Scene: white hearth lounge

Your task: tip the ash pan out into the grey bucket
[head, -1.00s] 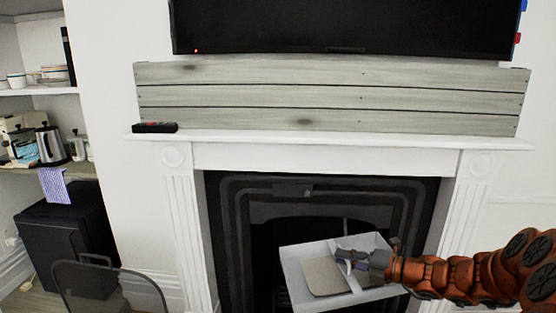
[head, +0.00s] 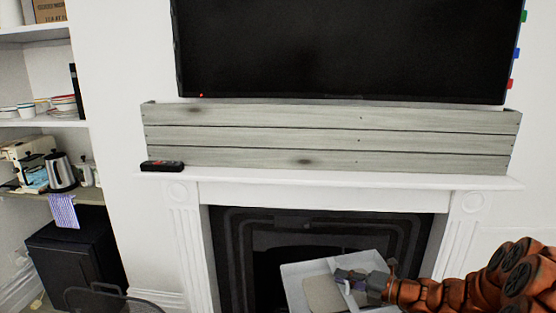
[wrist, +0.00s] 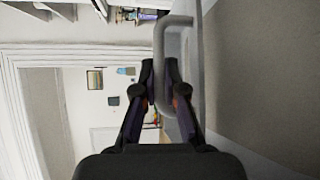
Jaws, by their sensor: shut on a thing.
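The ash pan (head: 298,275) is a pale, shallow tray in front of the dark fireplace, at the bottom of the head view. A grey-beige layer of ash (head: 323,296) lies in it. The pan looks tilted towards the camera, and its lower edge is cut off. My gripper (head: 350,281) comes in from the right and is shut on the pan's handle. In the wrist view the grey bent handle (wrist: 160,65) sits between the fingertips, with the pan's wall along the right. The grey bucket is not in view.
The fireplace surround (head: 189,240) and its mantel shelf (head: 340,181) stand behind the pan. A remote (head: 162,166) lies on the mantel's left end. A dark mesh screen (head: 108,302) is low at left, near a black cabinet (head: 75,262). The floor before the hearth is out of view.

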